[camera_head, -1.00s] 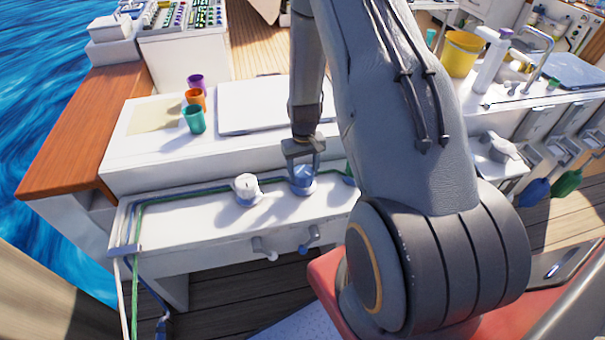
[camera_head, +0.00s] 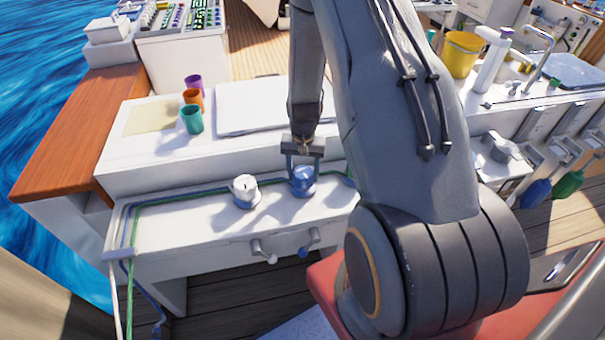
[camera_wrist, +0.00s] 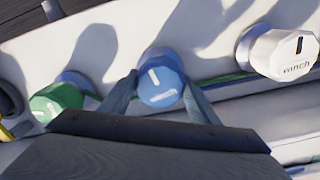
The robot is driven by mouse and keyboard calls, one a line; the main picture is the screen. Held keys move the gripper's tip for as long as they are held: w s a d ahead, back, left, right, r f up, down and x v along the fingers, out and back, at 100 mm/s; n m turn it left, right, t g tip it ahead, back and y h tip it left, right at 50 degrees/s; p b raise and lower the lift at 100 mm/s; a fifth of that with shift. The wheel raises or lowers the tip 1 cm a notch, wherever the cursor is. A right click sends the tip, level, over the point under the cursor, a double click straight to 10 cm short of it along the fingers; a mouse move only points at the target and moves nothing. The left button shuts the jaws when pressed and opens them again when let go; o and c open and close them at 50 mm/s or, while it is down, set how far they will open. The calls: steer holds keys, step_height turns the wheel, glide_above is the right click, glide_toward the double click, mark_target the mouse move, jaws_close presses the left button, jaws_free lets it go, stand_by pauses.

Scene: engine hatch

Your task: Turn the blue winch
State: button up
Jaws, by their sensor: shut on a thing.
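The blue winch (camera_head: 303,182) stands on the white ledge, right of the white winch (camera_head: 245,189). The white winch (camera_wrist: 282,52) shows at the right there, and a green winch (camera_wrist: 57,102) at the left.
Green and blue lines (camera_head: 160,200) run along the ledge. Two crank handles (camera_head: 262,251) stick out of its front face. Purple, orange and teal cups (camera_head: 191,120) stand on the upper deck, left of a white hatch panel (camera_head: 262,108). My arm hides the ledge to the right.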

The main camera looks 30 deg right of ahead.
mark_target(303, 172)
steer(key=o, duration=1.1)
steer(key=shift+c, duration=0.2)
steer(key=shift+r, duration=0.15)
steer(key=shift+r+b, duration=0.95)
steer(key=shift+r, duration=2.85)
